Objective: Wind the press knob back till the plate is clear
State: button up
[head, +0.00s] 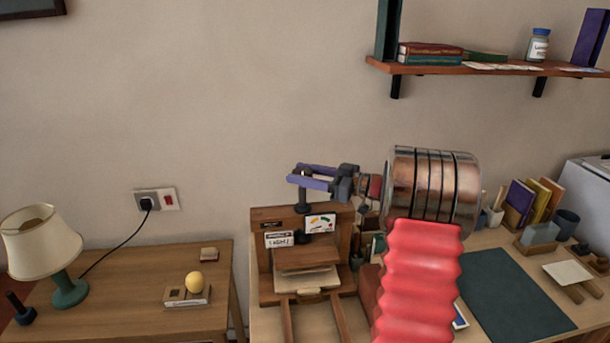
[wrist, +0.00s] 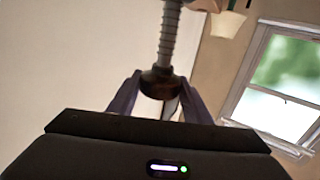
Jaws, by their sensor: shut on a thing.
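The wooden book press (head: 262,262) stands at the left end of the desk. Its dark knob (head: 304,174) tops the press's screw, and the knob and threaded screw (wrist: 168,38) show in the wrist view. My gripper (head: 300,176) reaches in from the right with its two purple fingers on either side of the knob. In the wrist view my gripper (wrist: 158,92) is shut on the knob. The press plate (head: 306,258) hangs under the screw, above a pale block (head: 308,278). I cannot tell whether plate and block touch.
A side table (head: 130,280) on the left holds a lamp (head: 45,245) and a yellow ball (head: 194,281). Right of my arm are a dark green mat (head: 515,300) and upright books (head: 530,200). A wall shelf (head: 480,68) hangs above. The wall behind the press is bare.

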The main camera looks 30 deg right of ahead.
jog(key=shift+a+f, duration=0.15)
jog(key=shift+f, duration=0.1)
jog(key=o, duration=1)
jog(key=shift+r, duration=0.1)
jog(key=shift+o, duration=0.2)
jog(key=v, duration=1.3)
jog(key=shift+s+d, duration=0.2)
jog(key=shift+d, duration=0.25)
